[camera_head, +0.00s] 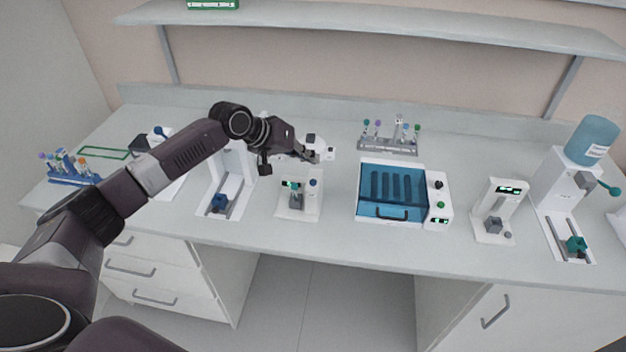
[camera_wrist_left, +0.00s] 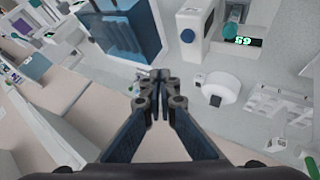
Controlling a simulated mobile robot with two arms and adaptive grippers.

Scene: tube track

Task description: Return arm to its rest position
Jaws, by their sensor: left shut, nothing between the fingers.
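My left arm reaches in from the left in the head view, extended over the bench. My left gripper (camera_head: 314,156) is above a small white device with a green display (camera_head: 298,203). In the left wrist view the left gripper (camera_wrist_left: 160,78) has its fingertips together with nothing between them. It is clear of the bench surface. My right gripper is not in view.
A blue-lidded box (camera_head: 391,194) stands right of the gripper, with a tube rack (camera_head: 389,150) behind it. Further right are a small white device (camera_head: 499,211) and a dispenser with a blue bottle (camera_head: 592,140). A blue tube rack (camera_head: 75,178) stands far left. A shelf (camera_head: 380,27) runs above.

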